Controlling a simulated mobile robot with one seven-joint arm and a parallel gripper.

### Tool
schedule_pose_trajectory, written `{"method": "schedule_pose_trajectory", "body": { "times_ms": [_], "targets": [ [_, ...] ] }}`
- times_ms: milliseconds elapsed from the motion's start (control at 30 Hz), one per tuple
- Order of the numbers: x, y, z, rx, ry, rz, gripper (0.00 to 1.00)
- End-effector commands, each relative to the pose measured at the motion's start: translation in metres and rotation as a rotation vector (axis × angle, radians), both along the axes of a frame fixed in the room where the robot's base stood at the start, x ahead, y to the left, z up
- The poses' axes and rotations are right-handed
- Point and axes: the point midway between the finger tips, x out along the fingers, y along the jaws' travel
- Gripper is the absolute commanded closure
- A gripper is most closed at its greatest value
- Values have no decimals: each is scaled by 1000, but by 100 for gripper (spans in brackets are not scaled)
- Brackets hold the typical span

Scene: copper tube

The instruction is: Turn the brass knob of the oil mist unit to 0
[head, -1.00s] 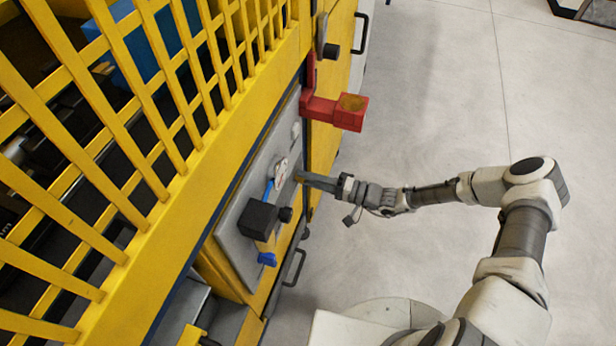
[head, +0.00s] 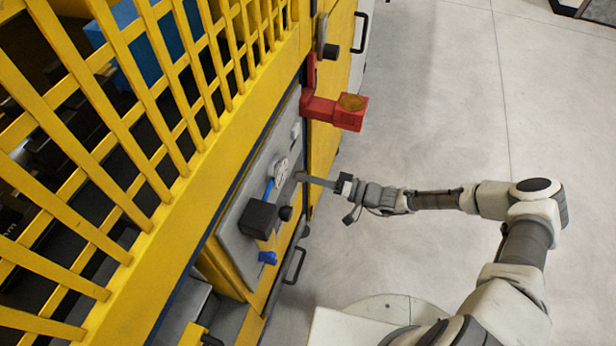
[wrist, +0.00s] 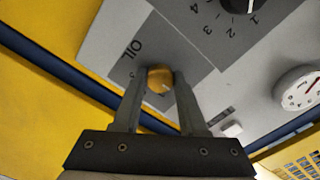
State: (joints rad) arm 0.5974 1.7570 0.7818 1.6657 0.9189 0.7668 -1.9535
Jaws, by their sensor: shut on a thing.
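The brass knob (wrist: 160,77) sits on a grey plate marked OIL in the wrist view. My gripper (wrist: 158,90) is shut on it, with one finger on each side. The knob's round front face shows between the fingertips; no pointer on it can be made out. A scale digit beside it is partly hidden and too small to read surely. In the head view my gripper (head: 302,178) reaches the grey panel (head: 240,190) from the right, and its fingers hide the knob.
A black knob (wrist: 238,5) with a numbered scale and a round gauge (wrist: 298,89) are nearby. A black box (head: 258,218) and a red bracket (head: 335,112) stick out from the machine. A yellow guard grille (head: 110,130) stands left. Open floor lies right.

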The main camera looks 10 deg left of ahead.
Motion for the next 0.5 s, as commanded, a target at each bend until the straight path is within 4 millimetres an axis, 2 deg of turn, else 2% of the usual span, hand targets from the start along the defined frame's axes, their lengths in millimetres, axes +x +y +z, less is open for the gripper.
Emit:
{"method": "schedule_pose_trajectory", "body": {
  "times_ms": [200, 233, 400, 500],
  "targets": [
    [2, -1, 0, -1, -3, -4, 100],
    [2, -1, 0, -1, -3, -4, 57],
    [1, -1, 0, -1, -2, -3, 28],
    [1, 0, 0, 0, -1, -1, 28]
  ]
}}
